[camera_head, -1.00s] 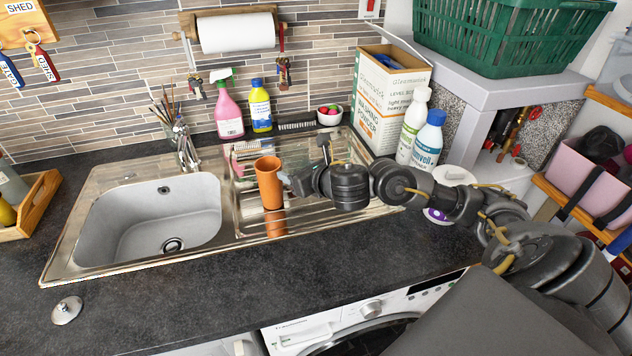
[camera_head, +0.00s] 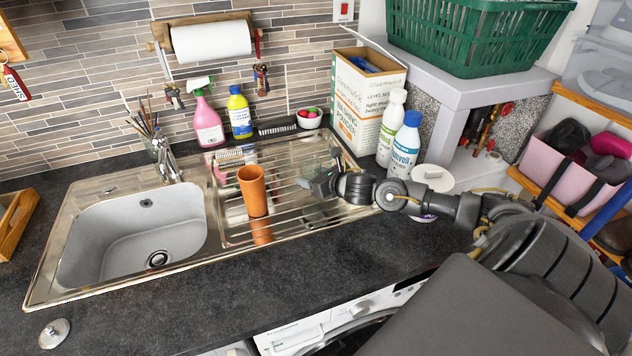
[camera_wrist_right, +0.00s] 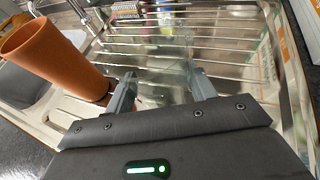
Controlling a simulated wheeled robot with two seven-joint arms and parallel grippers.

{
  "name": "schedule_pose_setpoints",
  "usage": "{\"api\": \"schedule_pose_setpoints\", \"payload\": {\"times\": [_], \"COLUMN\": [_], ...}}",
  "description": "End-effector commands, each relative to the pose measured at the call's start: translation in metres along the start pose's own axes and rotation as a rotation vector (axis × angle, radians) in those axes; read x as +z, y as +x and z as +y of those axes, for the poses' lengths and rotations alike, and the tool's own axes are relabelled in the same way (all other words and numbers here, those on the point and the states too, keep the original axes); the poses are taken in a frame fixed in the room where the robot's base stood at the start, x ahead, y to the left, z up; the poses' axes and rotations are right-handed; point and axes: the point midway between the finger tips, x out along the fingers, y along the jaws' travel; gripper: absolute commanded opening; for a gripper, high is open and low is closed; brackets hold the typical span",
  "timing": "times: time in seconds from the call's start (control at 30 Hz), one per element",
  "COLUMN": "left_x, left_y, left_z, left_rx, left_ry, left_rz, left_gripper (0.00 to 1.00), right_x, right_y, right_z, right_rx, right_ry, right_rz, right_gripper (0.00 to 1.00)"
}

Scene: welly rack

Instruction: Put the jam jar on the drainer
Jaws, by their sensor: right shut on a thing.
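My right gripper (camera_head: 318,184) is over the right part of the steel drainer (camera_head: 292,158). In the right wrist view its fingers (camera_wrist_right: 163,88) stand apart on either side of a clear glass jar (camera_wrist_right: 168,73), which I take to be the jam jar. The glass is so see-through that its outline is faint, and I cannot tell whether its base touches the drainer. In the head view the jar is not clear to make out. My left gripper is not in view.
An orange terracotta pot (camera_head: 253,191) stands on the drainer, left of my right gripper. The sink basin (camera_head: 135,225) is further left. Bottles (camera_head: 208,120), a small bowl (camera_head: 309,118) and a washing powder box (camera_head: 366,100) stand behind. White bottles (camera_head: 403,146) stand at the right.

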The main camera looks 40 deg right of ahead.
Motion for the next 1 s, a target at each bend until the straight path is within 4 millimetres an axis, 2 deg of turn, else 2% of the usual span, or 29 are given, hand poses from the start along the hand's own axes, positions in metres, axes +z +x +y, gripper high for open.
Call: {"api": "schedule_pose_setpoints", "payload": {"times": [0.27,0.5,0.9,0.93,1.0], "left_x": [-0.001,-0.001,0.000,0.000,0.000], "left_y": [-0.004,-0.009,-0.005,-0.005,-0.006], "left_z": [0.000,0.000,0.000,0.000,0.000], "left_rx": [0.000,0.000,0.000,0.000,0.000], "left_ry": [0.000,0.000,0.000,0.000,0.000], "left_rz": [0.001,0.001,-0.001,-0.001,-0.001], "left_gripper": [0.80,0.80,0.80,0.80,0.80], "right_x": [-0.007,-0.035,-0.041,-0.042,-0.040], "right_y": [0.004,0.015,0.018,0.018,0.018], "right_z": [-0.008,-0.010,-0.010,-0.010,-0.010], "right_rx": [-0.003,-0.003,-0.002,-0.002,-0.002], "right_ry": [0.003,0.004,0.001,0.001,0.001], "right_rz": [0.000,-0.001,-0.002,-0.001,-0.001], "right_gripper": [0.22,0.22,0.22,0.56,0.66]}}
